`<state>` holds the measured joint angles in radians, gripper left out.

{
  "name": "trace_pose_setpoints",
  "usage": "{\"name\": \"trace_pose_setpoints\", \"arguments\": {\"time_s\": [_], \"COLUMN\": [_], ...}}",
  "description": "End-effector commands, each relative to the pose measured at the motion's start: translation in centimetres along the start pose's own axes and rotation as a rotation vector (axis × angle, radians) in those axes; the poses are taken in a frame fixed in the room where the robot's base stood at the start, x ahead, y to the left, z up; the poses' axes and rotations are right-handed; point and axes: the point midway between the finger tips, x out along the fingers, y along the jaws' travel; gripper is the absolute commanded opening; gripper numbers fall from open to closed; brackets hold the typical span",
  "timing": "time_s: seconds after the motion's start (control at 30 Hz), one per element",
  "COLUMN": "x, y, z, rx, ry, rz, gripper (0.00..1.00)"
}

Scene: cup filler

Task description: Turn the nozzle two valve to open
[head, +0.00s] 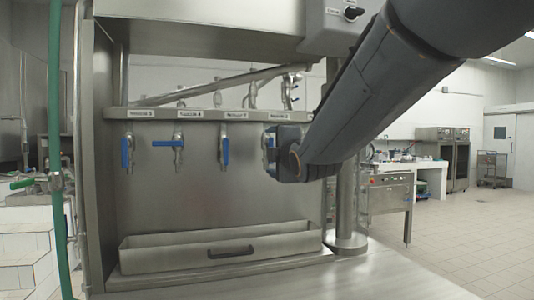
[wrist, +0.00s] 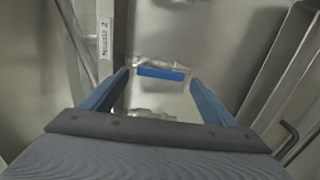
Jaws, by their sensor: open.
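The nozzle two valve's blue lever (wrist: 162,73) shows in the wrist view, lying crosswise in the picture beside the label "Nozzle 2" (wrist: 105,38). My gripper (wrist: 160,76) is open, its two blue-grey fingers on the left and right of the lever's ends. A gap shows on the right; the left fingertip appears close to the lever's end. Whether it touches is unclear. In the head view my wrist and gripper (head: 288,152) are at the rightmost valve and hide most of it.
Other valves hang left along the labelled rail (head: 190,114): one with a crosswise blue lever (head: 167,143), two with upright ones, including (head: 225,151). A metal drip tray (head: 160,249) lies below. A steel post (head: 347,215) stands to the right. A bent dark rod (wrist: 288,143) is at right in the wrist view.

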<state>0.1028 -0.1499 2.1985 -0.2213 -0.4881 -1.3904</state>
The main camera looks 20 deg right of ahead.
Motion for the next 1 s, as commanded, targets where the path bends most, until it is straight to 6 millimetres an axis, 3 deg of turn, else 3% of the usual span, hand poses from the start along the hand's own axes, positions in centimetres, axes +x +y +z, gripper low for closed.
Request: {"name": "trace_pose_setpoints", "arguments": {"time_s": [0.5,1.0], "x": [-6.4,-7.2], "y": [0.2,-0.1], "z": [0.1,0.0], "rx": [0.0,0.0], "ry": [-0.001,-0.001], "rz": [-0.001,-0.001], "gripper": [0.8,0.8]}}
